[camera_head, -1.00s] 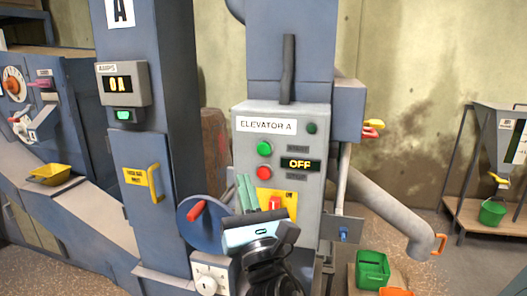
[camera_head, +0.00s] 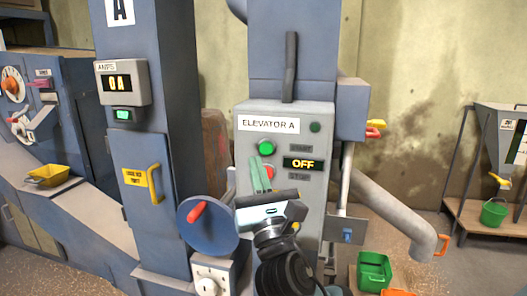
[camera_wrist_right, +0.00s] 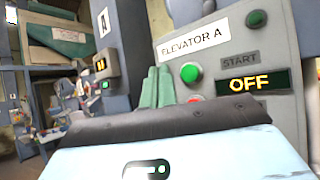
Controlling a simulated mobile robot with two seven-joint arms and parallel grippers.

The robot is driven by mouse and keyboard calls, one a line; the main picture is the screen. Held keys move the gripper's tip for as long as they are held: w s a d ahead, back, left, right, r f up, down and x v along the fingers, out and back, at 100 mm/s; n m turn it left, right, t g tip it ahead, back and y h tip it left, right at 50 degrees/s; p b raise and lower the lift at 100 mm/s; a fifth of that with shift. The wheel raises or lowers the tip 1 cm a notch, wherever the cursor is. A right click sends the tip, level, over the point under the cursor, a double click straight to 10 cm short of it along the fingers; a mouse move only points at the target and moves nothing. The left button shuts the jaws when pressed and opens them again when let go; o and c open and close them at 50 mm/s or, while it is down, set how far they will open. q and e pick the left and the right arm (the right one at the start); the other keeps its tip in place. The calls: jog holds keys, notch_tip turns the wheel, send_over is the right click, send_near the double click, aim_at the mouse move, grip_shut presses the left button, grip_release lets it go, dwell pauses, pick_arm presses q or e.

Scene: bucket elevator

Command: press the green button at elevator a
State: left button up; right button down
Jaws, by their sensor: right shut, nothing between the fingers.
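The elevator A control panel (camera_head: 315,215) is a grey box with an "ELEVATOR A" label. Its round green button (camera_head: 266,148) sits at the upper left, next to the word START, and also shows in the right wrist view (camera_wrist_right: 190,73). A red button (camera_head: 269,171) sits below it, partly hidden by my fingers. The display (camera_head: 303,163) reads OFF. My right gripper (camera_head: 259,170) is shut and empty, its green fingers pointing up, with the tips just below the green button. In the wrist view the fingertips lie left of and below the button. I cannot tell the remaining gap. My left gripper is not in view.
A blue wheel with a red handle (camera_head: 197,211) stands left of my right gripper. A yellow-handled door (camera_head: 138,178) and an ammeter reading 0 A (camera_head: 118,84) are further left. A grey pipe (camera_head: 395,212) and green bin (camera_head: 373,270) are at the right.

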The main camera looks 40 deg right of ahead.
aim_at(266, 149)
jog(key=w+d, duration=0.3)
jog(key=shift+d, duration=0.3)
dwell(1.1)
dwell(0.5)
jog(key=shift+w+d, duration=0.1)
jog(key=shift+w, duration=0.05)
jog(key=shift+w+d, duration=0.15)
jog(key=shift+d, duration=0.05)
dwell(0.6)
